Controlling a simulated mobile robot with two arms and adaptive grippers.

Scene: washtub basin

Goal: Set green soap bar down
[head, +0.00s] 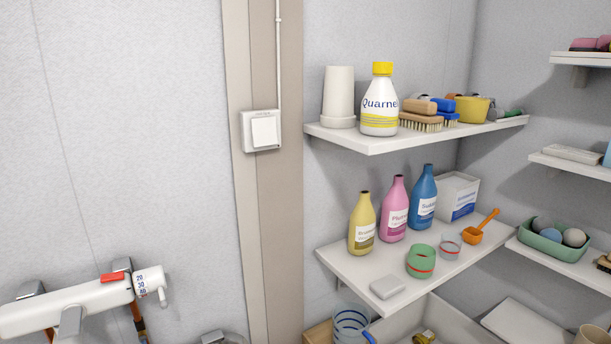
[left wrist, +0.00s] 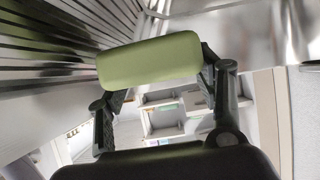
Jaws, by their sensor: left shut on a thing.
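The green soap bar (left wrist: 148,60) is a smooth, rounded block in the left wrist view. My left gripper (left wrist: 158,76) is shut on it, with a dark finger at each side. A ribbed metal surface (left wrist: 45,50) lies behind the bar at upper left. Whether the bar touches that surface cannot be told. Neither gripper shows in the head view.
Shiny metal (left wrist: 245,25) fills the upper right of the wrist view. In the head view, a shelf (head: 350,262) holds bottles, cups and an orange scoop (head: 480,228). A higher shelf (head: 372,145) holds brushes. A tap bar (head: 65,305) is at lower left.

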